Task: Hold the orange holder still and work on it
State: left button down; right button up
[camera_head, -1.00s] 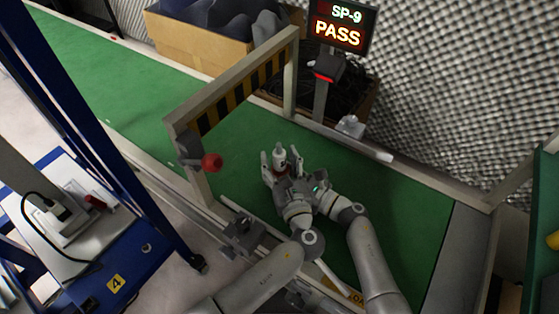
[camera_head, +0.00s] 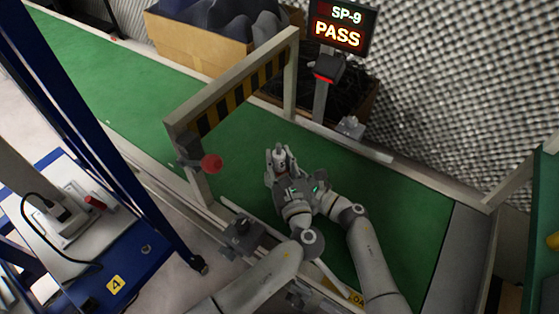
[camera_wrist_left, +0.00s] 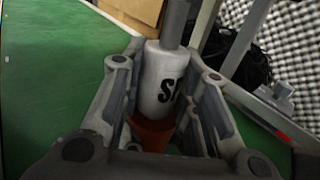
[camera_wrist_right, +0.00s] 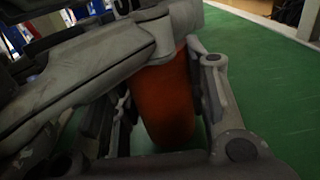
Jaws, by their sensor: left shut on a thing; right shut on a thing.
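The orange holder (camera_wrist_right: 166,98) stands on the green belt and fills the space between the fingers of my right gripper (camera_wrist_right: 178,62), which is shut on it. A white cylinder (camera_wrist_left: 158,82) with black lettering and a grey top stands upright in the holder. My left gripper (camera_head: 281,160) is shut on this cylinder, one finger on each side, above the right one. In the head view, the holder is mostly hidden by my grippers.
A frame with a black-and-yellow striped bar (camera_head: 240,90) spans the green belt (camera_head: 400,205). A red button (camera_head: 211,163) sticks out from its near post. A screen reading SP-9 PASS (camera_head: 338,28) stands behind. The belt to the right is clear.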

aim_at(280, 146)
pick_arm(q)
notch_tip(280, 146, up, 10)
jog(key=shift+f, duration=0.1)
dwell(0.4)
pick_arm(e)
jog(key=o, duration=1.2)
jog(key=shift+c, duration=0.2)
jog(key=v, duration=1.2)
jog(key=shift+d, duration=0.1)
